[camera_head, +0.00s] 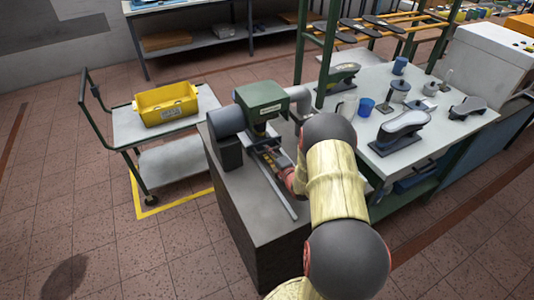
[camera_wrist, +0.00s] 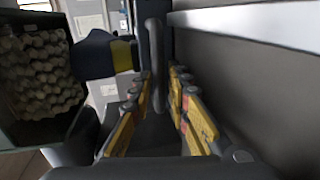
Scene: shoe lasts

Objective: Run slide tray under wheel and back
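The machine with a green hood (camera_head: 262,100) and a dark motor housing (camera_head: 226,121) stands on a grey pedestal. I cannot make out the wheel clearly under the hood. The slide tray's pale rail (camera_head: 279,190) runs forward along the pedestal top; my arm hides part of the tray. My gripper (camera_head: 285,178) is low beside the tray, in front of the hood, mostly hidden by my arm. In the wrist view its yellow-padded fingers (camera_wrist: 156,80) are apart, with a dark upright handle (camera_wrist: 157,50) between their tips. Gaps show on both sides of the handle.
A cart (camera_head: 130,122) with a yellow bin (camera_head: 166,103) stands left of the pedestal. A workbench (camera_head: 375,90) with shoe lasts, cups and pots stands to the right. In the wrist view a dark container (camera_wrist: 12,125) with lumpy pale contents is at the left.

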